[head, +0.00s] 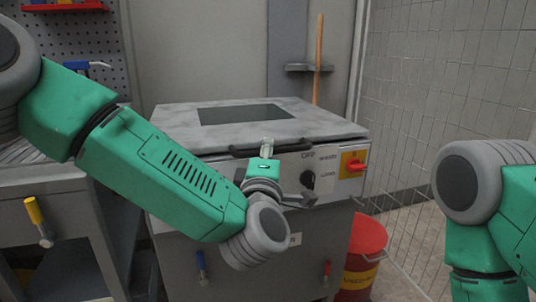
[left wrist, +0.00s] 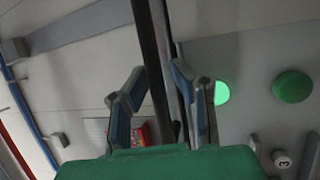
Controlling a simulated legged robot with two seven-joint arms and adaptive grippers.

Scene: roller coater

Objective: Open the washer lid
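The washer (head: 330,222) stands in the middle of the head view. Its light grey lid (head: 320,122), with a dark window, lies flat and closed on top. A dark bar handle (head: 240,153) runs along the lid's front edge. My left gripper (head: 284,172) is at the front of the handle, one finger up by the bar and the other lower right. In the left wrist view the handle bar (left wrist: 152,40) passes between the two parted fingers of the left gripper (left wrist: 157,72), nearer the right finger. Firm contact cannot be made out. My right gripper is out of view.
The control panel has a dark knob (head: 307,180) and a red and yellow switch (head: 353,164) right of my gripper. A red bucket (head: 366,240) stands right of the washer, a workbench (head: 50,185) at left. A wooden stick (head: 318,60) leans behind.

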